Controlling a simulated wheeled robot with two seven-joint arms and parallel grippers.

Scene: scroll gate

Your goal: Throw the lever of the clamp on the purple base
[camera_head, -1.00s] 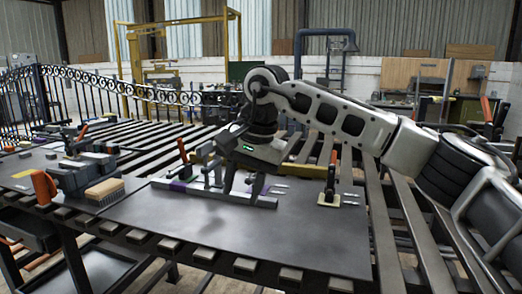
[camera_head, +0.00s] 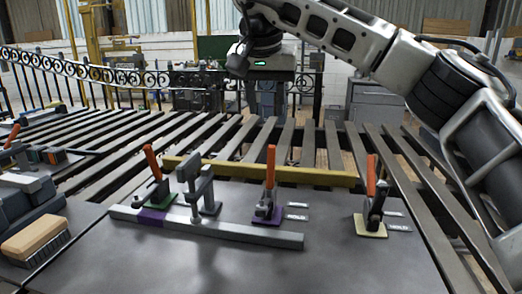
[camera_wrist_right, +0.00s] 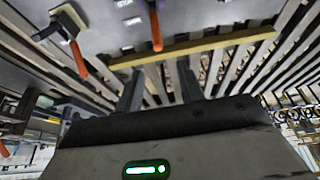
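The clamp on the purple base (camera_head: 268,213) stands on the grey table plate, right of the middle of the flat bar. Its orange lever (camera_head: 270,166) points up. In the right wrist view this lever (camera_wrist_right: 155,30) shows at the top, beyond my fingers. My right gripper (camera_head: 268,100) is above and behind the clamps, over the slats, touching nothing I can see. In the right wrist view its two fingers (camera_wrist_right: 159,88) are apart with nothing between them. My left gripper is not in view.
A green-base clamp (camera_head: 155,192) and a yellow-base clamp (camera_head: 370,226) stand on either side, orange levers up. The flat bar (camera_head: 245,232) and a grey upright fixture (camera_head: 205,195) are at left. A yellow beam (camera_head: 300,174) lies behind.

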